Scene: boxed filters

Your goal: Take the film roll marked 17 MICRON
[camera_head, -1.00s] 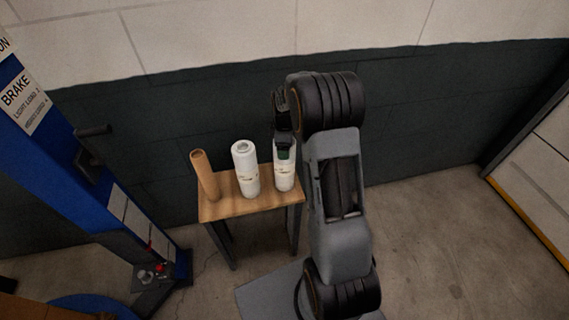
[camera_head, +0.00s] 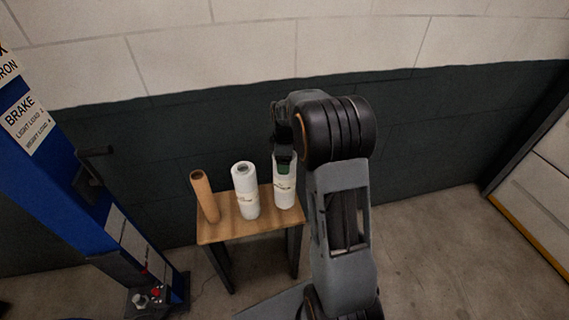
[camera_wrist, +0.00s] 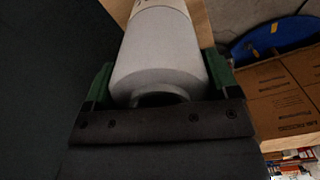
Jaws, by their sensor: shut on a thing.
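My gripper (camera_head: 284,166) is shut on the right-hand white film roll (camera_head: 284,194), around its upper part. The roll stands upright at the right end of the small wooden table (camera_head: 232,228); I cannot tell whether it still touches the top. In the wrist view the same roll (camera_wrist: 158,55) fills the space between the green fingers (camera_wrist: 160,82). A second white film roll (camera_head: 246,196) stands left of it, apart from it. Both have small label bands, too small to read, so I cannot tell which is marked 17 MICRON.
A brown cardboard tube (camera_head: 205,197) stands at the table's left end. A blue machine column (camera_head: 62,185) with a BRAKE label stands at the left. A dark and white wall lies close behind. In the wrist view cardboard boxes (camera_wrist: 283,95) show at the right.

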